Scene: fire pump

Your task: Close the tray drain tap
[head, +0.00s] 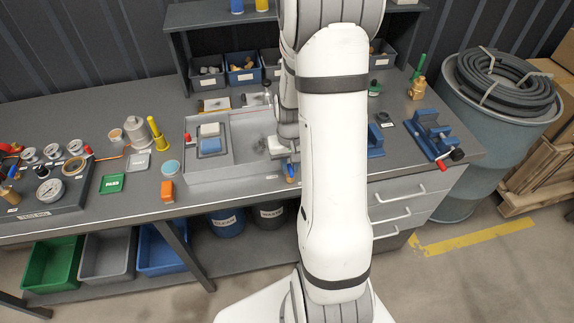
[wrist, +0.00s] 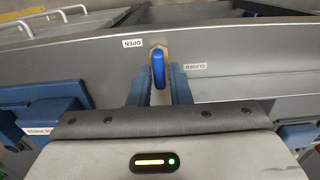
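The tray drain tap has a blue lever handle (wrist: 158,70) on a brass-coloured body at the tray's grey wall. The handle points towards my gripper in the wrist view. An OPEN label (wrist: 133,43) is left of the tap and a CLOSED label (wrist: 195,66) is right of it; both appear upside down. My gripper (wrist: 157,88) has its two blue fingers apart, one on each side of the handle. Whether a finger touches it is unclear. In the head view the blue handle (head: 291,170) shows at the tray's front right, beside my arm, which hides the fingers.
The grey tray (head: 235,180) sits on the workbench, holding a white and a blue block at its left. A blue vise (head: 433,132) is at the right. Bins and buckets stand below the bench.

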